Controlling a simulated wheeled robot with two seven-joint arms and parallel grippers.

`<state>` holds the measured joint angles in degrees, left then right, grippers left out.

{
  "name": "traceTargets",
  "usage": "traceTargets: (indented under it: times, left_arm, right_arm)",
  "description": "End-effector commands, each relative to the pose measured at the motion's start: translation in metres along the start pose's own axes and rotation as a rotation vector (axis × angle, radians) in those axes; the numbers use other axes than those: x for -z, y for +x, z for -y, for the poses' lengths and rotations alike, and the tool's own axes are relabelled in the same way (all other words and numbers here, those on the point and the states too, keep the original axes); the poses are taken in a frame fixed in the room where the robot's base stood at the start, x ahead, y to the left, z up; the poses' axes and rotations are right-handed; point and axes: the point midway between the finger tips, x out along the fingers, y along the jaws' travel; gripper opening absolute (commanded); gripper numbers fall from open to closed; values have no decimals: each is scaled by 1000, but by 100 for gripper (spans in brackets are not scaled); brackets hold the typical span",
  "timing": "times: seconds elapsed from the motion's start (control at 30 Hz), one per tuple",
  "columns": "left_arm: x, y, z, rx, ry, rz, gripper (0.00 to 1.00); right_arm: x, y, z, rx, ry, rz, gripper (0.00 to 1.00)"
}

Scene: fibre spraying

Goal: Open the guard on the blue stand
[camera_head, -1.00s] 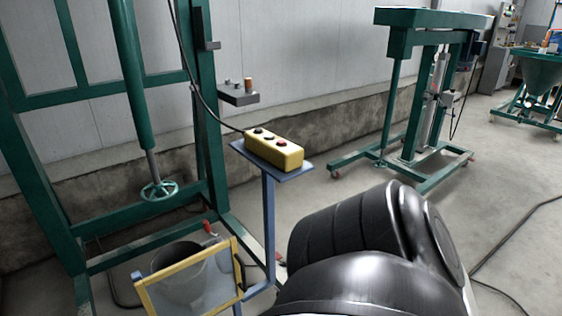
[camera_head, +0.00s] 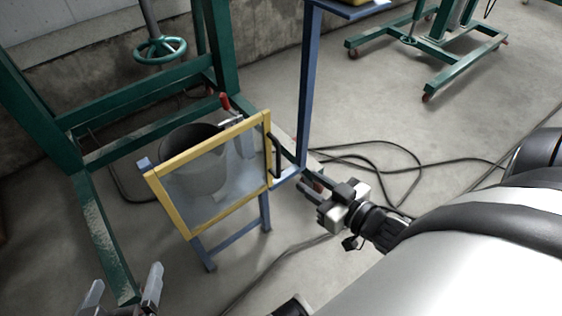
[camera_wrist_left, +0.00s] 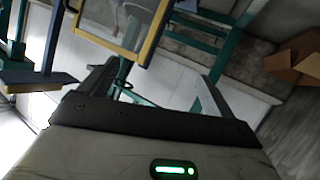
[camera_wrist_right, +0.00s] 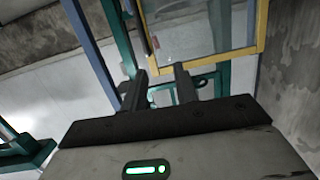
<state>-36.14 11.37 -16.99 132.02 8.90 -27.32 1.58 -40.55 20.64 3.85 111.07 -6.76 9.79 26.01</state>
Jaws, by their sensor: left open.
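The guard, a clear panel in a yellow frame (camera_head: 207,145), stands closed-looking in front of a grey bucket (camera_head: 190,170), on the blue stand (camera_head: 235,238). Its black handle (camera_head: 276,155) is on the right side. My right gripper (camera_head: 312,186) is just right of and below the handle, apart from it. In the right wrist view its fingers (camera_wrist_right: 160,85) are partly apart with nothing between, and the yellow frame (camera_wrist_right: 218,56) lies beyond. My left gripper (camera_head: 120,295) is open and empty at lower left; its wrist view shows the guard frame (camera_wrist_left: 152,35) beyond the fingers.
A green frame (camera_head: 90,220) with a handwheel (camera_head: 160,50) stands at left, close to the guard. A blue post (camera_head: 309,80) rises behind the handle. Black cables (camera_head: 400,165) lie on the floor at right. A cardboard box (camera_wrist_left: 295,58) shows in the left wrist view.

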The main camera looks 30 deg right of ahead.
Motion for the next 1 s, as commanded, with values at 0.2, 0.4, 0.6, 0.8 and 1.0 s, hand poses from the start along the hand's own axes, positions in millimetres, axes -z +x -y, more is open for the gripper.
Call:
traceTargets:
  times: [0.2,0.4,0.6,0.8,1.0]
  left_arm:
    - [-36,23,-6,-68,-12,-67,89]
    - [-36,24,-10,-90,-20,-88,89]
    - [-33,25,-12,-105,-47,-108,89]
    - [-31,27,-15,-133,-95,-139,89]
    - [-28,28,-18,-164,-146,-171,89]
  right_arm:
    - [-48,2,-44,86,-29,-144,30]
    - [-47,3,-52,128,-31,-184,30]
    - [-40,29,-49,131,-32,-191,30]
    - [-33,72,-43,130,-33,-190,30]
    - [-25,114,-38,129,-33,-189,30]
